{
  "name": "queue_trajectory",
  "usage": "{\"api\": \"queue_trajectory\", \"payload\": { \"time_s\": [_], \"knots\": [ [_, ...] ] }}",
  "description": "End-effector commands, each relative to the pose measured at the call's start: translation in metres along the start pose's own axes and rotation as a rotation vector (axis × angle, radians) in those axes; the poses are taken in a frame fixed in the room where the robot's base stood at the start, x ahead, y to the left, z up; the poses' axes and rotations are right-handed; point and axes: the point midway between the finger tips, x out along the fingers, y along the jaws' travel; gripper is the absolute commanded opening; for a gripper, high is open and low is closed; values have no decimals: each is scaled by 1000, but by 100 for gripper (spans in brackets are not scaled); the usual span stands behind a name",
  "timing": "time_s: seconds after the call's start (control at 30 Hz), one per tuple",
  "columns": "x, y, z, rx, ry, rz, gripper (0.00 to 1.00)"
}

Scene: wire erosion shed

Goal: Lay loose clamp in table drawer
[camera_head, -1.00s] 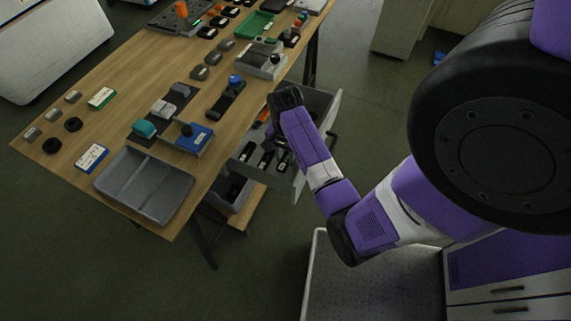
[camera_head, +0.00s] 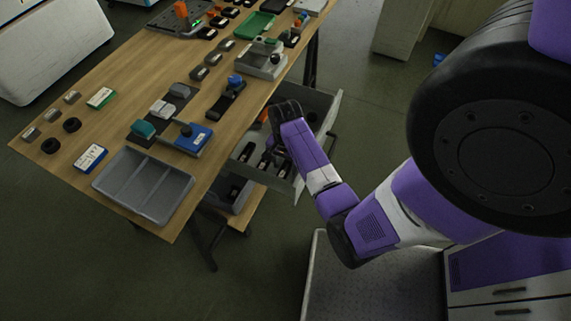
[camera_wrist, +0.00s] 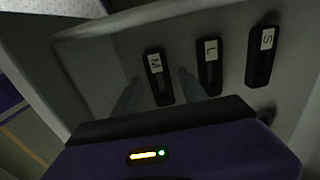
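The table drawer (camera_head: 264,179) is pulled out from the right side of the workbench. In the wrist view its grey interior (camera_wrist: 105,55) holds three black clamp-like pieces with white labels, marked M (camera_wrist: 158,78), L (camera_wrist: 209,68) and S (camera_wrist: 262,56). I cannot tell which is the loose clamp. My gripper (camera_wrist: 158,88) points into the drawer with its two grey fingers apart. The M piece shows between the fingers, and the L piece is just right of the right finger. Contact cannot be made out. In the head view my arm hides part of the drawer.
The wooden workbench (camera_head: 95,125) carries a grey divided tray (camera_head: 145,185), a blue fixture (camera_head: 190,137), a green tray (camera_head: 254,25) and several small parts. Open floor lies in front of the bench.

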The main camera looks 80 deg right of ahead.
Motion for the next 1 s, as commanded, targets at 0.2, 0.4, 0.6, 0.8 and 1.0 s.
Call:
{"api": "queue_trajectory", "payload": {
  "time_s": [0.2, 0.4, 0.6, 0.8, 1.0],
  "knots": [
    [-1, 0, 0, 0, 0, 0, 50],
    [-22, -1, 0, 0, 2, -2, 50],
    [-63, -1, -1, 0, 3, -4, 50],
    [-100, -1, -1, 0, 2, -3, 50],
    [-119, 0, 0, -1, 0, -1, 50]
  ]
}}
